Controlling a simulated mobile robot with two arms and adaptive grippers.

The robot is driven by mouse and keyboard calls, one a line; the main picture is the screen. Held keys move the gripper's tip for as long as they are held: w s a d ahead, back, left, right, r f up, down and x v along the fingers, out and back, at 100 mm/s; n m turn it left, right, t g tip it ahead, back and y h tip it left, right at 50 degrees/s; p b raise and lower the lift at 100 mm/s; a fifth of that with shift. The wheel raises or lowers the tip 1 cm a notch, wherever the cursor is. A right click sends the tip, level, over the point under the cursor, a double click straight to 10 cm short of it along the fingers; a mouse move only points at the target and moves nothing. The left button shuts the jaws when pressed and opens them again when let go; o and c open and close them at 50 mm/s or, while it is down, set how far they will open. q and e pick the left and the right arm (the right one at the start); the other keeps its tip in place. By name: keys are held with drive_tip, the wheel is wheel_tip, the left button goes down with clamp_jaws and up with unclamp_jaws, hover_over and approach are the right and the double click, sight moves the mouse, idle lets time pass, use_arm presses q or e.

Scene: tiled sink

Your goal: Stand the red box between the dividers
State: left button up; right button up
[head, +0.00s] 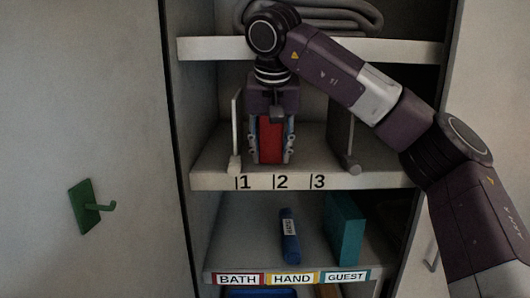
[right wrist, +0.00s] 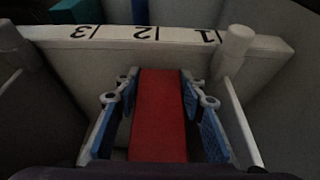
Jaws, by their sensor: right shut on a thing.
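The red box (head: 270,140) is upright on the numbered middle shelf, between a left divider (head: 236,120) and a right divider (head: 342,122). My right gripper (head: 271,158) points down, shut on the box with a blue-padded finger on each side. In the right wrist view the red box (right wrist: 160,115) lies between the fingers of the gripper (right wrist: 160,92), and one divider (right wrist: 242,125) stands close on the right. The box is nearer the left divider, roughly above labels 1 and 2. Whether its base touches the shelf I cannot tell. My left gripper is not in view.
The shelf's front edge (head: 300,182) carries the numbers 1, 2 and 3. The upper shelf (head: 380,50) is close above the gripper and holds folded grey cloth (head: 340,18). Below are a blue item (head: 289,235) and a teal box (head: 344,228). A green hook (head: 84,207) is at left.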

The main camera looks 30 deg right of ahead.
drive_tip(key=shift+w, duration=0.1)
drive_tip(key=shift+w+f, duration=0.1)
drive_tip(key=shift+w+d+f, duration=0.15)
drive_tip(key=shift+d, duration=0.1)
drive_tip(key=o, duration=1.2)
drive_tip(key=shift+d, duration=0.15)
drive_tip(key=o, duration=0.3)
drive_tip(key=shift+s, duration=0.2)
drive_tip(key=shift+a+r+b, duration=0.25)
drive_tip(key=shift+r+b, duration=0.1)
drive_tip(key=shift+b, duration=0.05)
drive_tip(key=shift+b+v, duration=0.7)
drive_tip(key=shift+v, duration=0.5)
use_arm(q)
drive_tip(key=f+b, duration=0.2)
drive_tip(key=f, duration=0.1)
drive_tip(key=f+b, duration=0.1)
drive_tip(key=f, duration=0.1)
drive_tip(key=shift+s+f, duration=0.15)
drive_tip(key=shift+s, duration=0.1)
use_arm(e)
drive_tip(key=s+a, duration=0.5)
drive_tip(key=s, duration=0.5)
drive_tip(key=shift+s, duration=0.4)
drive_tip(key=shift+a, duration=0.15)
